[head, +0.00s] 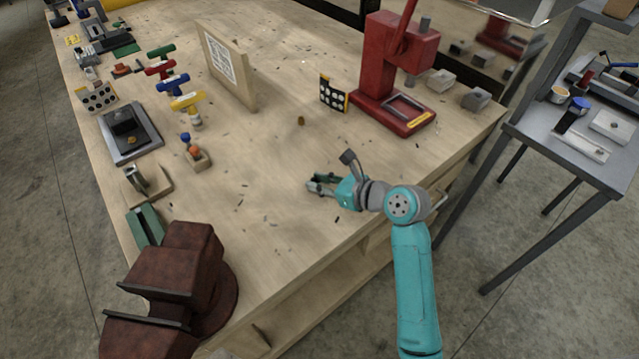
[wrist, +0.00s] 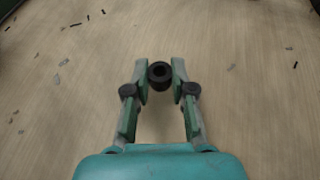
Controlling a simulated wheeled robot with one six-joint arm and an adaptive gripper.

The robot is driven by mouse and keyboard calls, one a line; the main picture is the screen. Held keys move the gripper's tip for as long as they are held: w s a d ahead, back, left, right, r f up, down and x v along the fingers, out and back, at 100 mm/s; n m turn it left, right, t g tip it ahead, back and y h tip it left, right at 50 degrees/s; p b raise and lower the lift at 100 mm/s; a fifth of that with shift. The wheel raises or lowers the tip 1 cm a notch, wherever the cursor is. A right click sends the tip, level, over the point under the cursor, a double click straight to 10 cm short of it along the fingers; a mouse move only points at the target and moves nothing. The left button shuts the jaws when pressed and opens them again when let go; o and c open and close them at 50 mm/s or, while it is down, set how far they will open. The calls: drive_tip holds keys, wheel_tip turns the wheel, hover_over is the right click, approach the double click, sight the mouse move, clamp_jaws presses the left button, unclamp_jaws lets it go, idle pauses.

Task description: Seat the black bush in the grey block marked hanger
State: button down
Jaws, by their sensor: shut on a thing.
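The black bush (wrist: 160,76) is a short dark ring with a hole, between my fingertips in the wrist view. My gripper (wrist: 160,70) is shut on it. In the head view my gripper (head: 318,185) is over the bare right front part of the wooden bench; the bush is too small to make out there. How high it is above the bench I cannot tell. Two grey blocks are at the bench's right end beside the red press: a lighter block (head: 441,80) and a darker block (head: 475,99). No hanger marking can be read on either.
The red press (head: 395,85) stands at the back right, with a small dotted panel (head: 333,94) left of it. An upright board (head: 226,65) stands mid-bench. A rusty brown vise (head: 175,280) is at the front left. The wooden bench (head: 265,180) is mostly clear around my gripper.

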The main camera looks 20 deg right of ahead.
drive_tip(key=shift+f, duration=0.4)
drive_tip(key=shift+f, duration=0.15)
drive_tip(key=c, duration=1)
unclamp_jaws()
